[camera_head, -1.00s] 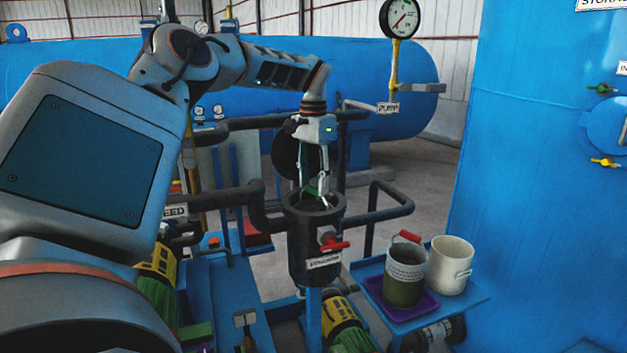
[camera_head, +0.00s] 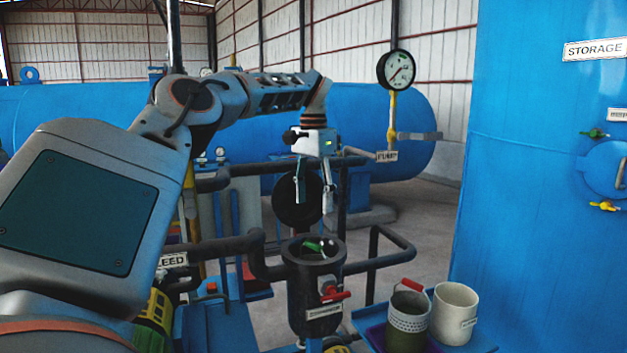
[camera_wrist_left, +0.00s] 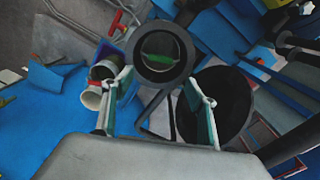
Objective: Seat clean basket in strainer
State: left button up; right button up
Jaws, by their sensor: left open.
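The strainer (camera_head: 313,283) is a dark upright cylinder with a red-handled valve and a label on its front. Its round lid (camera_head: 297,199) stands swung open behind the mouth. A green piece (camera_head: 313,246), which looks like the clean basket's handle, shows inside the mouth. The left wrist view also shows this green piece (camera_wrist_left: 158,57) across the round opening; the basket's body is hidden. My left gripper (camera_head: 314,208) is open and empty, pointing down above the strainer mouth, clear of the green piece. It also shows in the left wrist view (camera_wrist_left: 160,100). My right gripper is not in view.
A dark bucket-like basket (camera_head: 407,322) with a red handle and a white pot (camera_head: 454,312) stand on a blue side shelf (camera_head: 482,341) to the right. Black pipes (camera_head: 385,255) run beside the strainer. A large blue tank (camera_head: 545,150) is at the right.

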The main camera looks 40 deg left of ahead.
pick_arm(q)
jog(key=shift+r, duration=2.45)
